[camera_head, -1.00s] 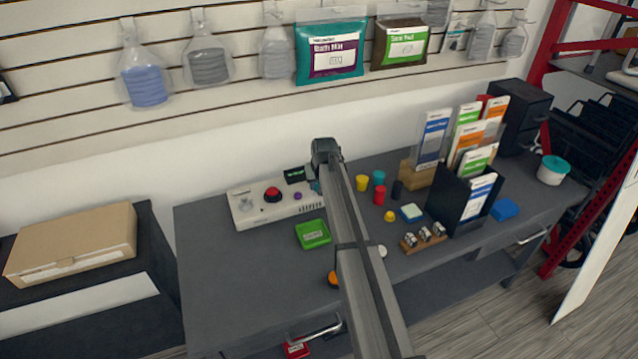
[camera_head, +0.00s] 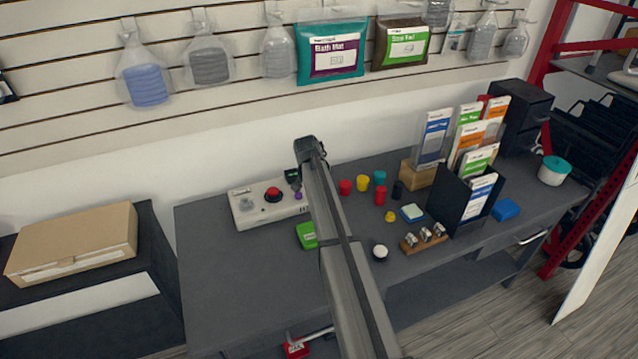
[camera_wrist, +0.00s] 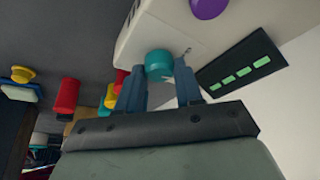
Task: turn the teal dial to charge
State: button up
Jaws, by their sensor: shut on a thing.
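The teal dial (camera_wrist: 159,64) is on the edge area of the white panel (camera_wrist: 135,38) in the wrist view. My gripper (camera_wrist: 161,74) has one finger on each side of the dial and is shut on it. The dial's pointer setting and any "charge" label are not readable. In the head view the white panel (camera_head: 246,218) lies at the back left of the bench, and my arm hides the teal dial and fingertips there.
The panel also bears a red button (camera_head: 273,194) and a purple knob (camera_head: 298,196), with a dark display (camera_wrist: 240,63) beside it. A green box (camera_head: 306,236) lies in front. Red (camera_head: 345,187) and yellow (camera_head: 362,183) cups stand to the right. The bench's front left is clear.

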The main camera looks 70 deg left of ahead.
jog(key=m, duration=0.2)
jog(key=m+h, duration=0.1)
jog(key=m+t+h, duration=0.1)
jog(key=m, duration=0.1)
jog(key=shift+s+a+m, duration=0.1)
jog(key=shift+a+m, duration=0.15)
jog(key=shift+m, duration=0.05)
jog(key=m+h, duration=0.2)
jog(key=m, duration=0.3)
dwell(0.4)
jog(key=o, duration=1)
jog(key=shift+o, duration=0.2)
jog(key=v, duration=1.4)
jog(key=shift+f, duration=0.1)
